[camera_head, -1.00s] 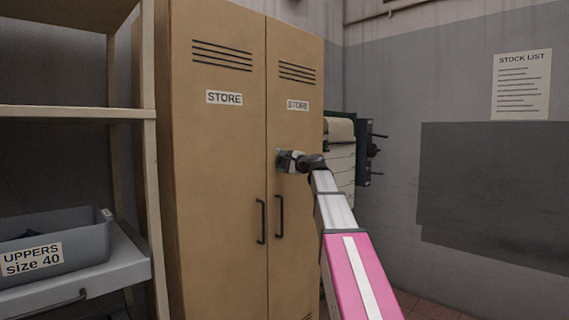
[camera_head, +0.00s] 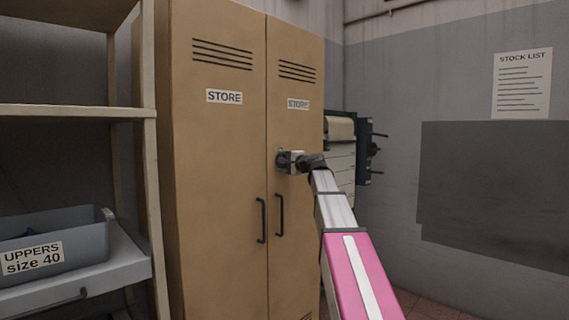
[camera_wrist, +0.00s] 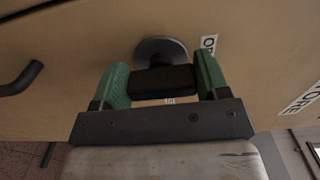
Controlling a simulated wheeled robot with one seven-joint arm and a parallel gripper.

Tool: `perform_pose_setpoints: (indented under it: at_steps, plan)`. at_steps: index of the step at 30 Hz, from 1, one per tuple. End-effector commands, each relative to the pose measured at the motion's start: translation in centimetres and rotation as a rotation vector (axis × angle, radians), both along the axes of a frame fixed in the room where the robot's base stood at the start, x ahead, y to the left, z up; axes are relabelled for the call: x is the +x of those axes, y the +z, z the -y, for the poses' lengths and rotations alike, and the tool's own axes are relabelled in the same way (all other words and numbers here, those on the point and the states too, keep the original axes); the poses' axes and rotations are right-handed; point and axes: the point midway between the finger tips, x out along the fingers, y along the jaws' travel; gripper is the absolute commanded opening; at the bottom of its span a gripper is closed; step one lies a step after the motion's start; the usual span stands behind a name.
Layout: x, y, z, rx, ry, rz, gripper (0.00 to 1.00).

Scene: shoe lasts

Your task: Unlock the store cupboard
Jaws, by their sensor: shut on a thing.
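The store cupboard (camera_head: 215,160) is tan with two shut doors, each with a STORE label and a dark bar handle. A round grey lock plate (camera_wrist: 161,47) sits on the door face in the wrist view. My gripper (camera_wrist: 163,74) is at the right door, above its handle, with its green fingers shut on a black key head (camera_wrist: 165,83). The key head lies right in front of the lock plate. The key's shaft is hidden, so I cannot tell how deep it sits. In the head view my gripper (camera_head: 291,161) hides the lock.
A shelf rack (camera_head: 80,112) with a grey bin (camera_head: 85,238) labelled UPPERS size 40 stands at the left. A green machine (camera_head: 363,150) is beyond the cupboard's right side. A stock list (camera_head: 522,84) hangs on the right wall. The space before the doors is clear, apart from my arm.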

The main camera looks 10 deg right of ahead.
Motion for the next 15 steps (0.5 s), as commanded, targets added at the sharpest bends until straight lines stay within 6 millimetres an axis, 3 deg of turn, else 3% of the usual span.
perform_pose_setpoints:
  at_steps: [1,2,3,4,15]
  plan:
    - [-0.03,-0.1,0.0,-0.005,0.0,0.0,0.44]
    - [-0.03,-0.1,0.0,-0.005,0.0,0.0,0.75]
    - [-0.03,-0.1,0.0,-0.005,0.0,0.0,0.88]
    - [-0.03,-0.09,0.0,-0.005,0.0,0.0,0.94]
    - [-0.5,-0.05,0.33,-0.001,-0.001,0.0,0.94]
